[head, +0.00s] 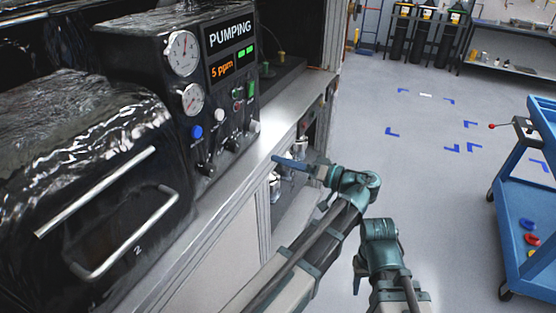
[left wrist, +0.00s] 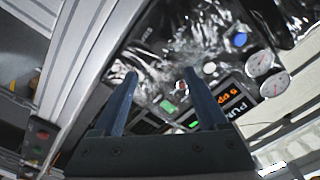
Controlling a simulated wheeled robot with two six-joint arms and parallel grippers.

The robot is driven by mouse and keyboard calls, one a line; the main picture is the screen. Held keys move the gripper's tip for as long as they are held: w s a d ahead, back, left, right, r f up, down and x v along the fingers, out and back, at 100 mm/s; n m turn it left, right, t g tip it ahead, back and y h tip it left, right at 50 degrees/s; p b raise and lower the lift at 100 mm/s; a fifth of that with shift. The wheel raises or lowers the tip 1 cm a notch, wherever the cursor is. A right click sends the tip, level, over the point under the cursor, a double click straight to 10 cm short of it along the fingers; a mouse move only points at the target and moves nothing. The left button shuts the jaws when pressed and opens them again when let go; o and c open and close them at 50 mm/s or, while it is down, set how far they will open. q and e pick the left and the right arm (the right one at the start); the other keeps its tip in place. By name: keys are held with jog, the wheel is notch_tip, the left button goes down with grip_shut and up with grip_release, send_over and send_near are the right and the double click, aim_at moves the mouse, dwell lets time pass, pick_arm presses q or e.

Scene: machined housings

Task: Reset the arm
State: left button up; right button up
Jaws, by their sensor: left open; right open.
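My left gripper (head: 282,161) reaches in at the edge of the metal counter, right of the control panel (head: 222,113). In the left wrist view its two dark fingers (left wrist: 160,74) are spread with nothing between them, and the panel's knobs, gauges and display lie beyond. My right arm is folded low in the head view, and its gripper (head: 358,278) points down over the floor, only partly visible; nothing shows in it.
The panel display (head: 230,47) reads "PUMPING" and "5 ppm". A black housing (head: 80,170) with a bar handle (head: 130,240) stands at left on the counter (head: 255,140). A blue cart (head: 535,230) stands at right. The grey floor (head: 440,200) between is clear.

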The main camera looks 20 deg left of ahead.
dwell(0.4)
pick_arm(q)
jog(key=s+a+f+m+g+h, duration=0.1)
jog(key=s+f+m+h, duration=0.2)
jog(key=f+h, duration=0.45)
jog(key=s+a+f+m+h, duration=0.1)
jog(key=s+f+m+h, duration=0.25)
jog(key=f, duration=0.75)
jog(key=s+d+m+h+p, duration=0.1)
jog(key=s+d+m+h, duration=0.1)
jog(key=d, duration=0.7)
jog(key=s+d+f+m+h+p, duration=0.1)
jog(key=s+d+m+h, duration=0.2)
jog(key=s+d, duration=0.3)
jog(key=d, duration=0.3)
jog(key=shift+s+d+f+h, duration=0.2)
jog(key=shift+s+d+h, duration=0.05)
jog(key=shift+s+h, duration=0.15)
